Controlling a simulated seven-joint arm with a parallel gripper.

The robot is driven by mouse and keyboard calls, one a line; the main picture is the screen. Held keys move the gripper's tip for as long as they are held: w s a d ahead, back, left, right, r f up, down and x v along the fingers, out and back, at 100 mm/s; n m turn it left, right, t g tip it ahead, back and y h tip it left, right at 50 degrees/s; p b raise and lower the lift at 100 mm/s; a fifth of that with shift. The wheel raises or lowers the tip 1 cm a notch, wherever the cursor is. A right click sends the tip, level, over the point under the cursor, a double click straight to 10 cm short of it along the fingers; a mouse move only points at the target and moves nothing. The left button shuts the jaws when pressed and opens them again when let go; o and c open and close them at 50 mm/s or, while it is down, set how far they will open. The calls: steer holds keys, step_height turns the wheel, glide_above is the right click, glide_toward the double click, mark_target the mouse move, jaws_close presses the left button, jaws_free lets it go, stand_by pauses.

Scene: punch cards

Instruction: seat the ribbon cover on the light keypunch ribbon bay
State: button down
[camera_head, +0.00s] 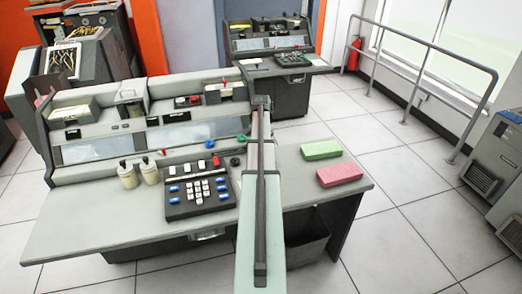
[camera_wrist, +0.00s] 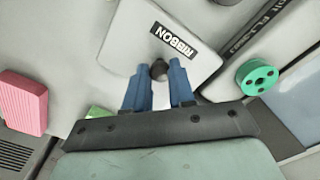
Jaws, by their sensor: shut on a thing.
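The ribbon cover (camera_wrist: 125,42) is a light grey plate with rounded corners, a black "RIBBON" label and a dark knob. My gripper (camera_wrist: 159,72) is shut on that knob, with a blue finger on each side. The cover lies beyond the fingertips in the wrist view; its gap to the surface below cannot be told. The light keypunch (camera_head: 100,235) fills the left and middle of the head view. There my own arm hides the gripper and cover. The ribbon bay cannot be made out. A green spool (camera_wrist: 257,77) sits right of the cover in the wrist view.
A green card block (camera_head: 321,150) and a pink card block (camera_head: 340,175) lie on the desk's right end. A black keypad (camera_head: 200,191) and two cream cylinders (camera_head: 139,174) stand left of my arm.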

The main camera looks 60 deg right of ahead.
step_height(320, 180, up, 12)
steer(key=shift+f, duration=0.2)
stand_by(0.7)
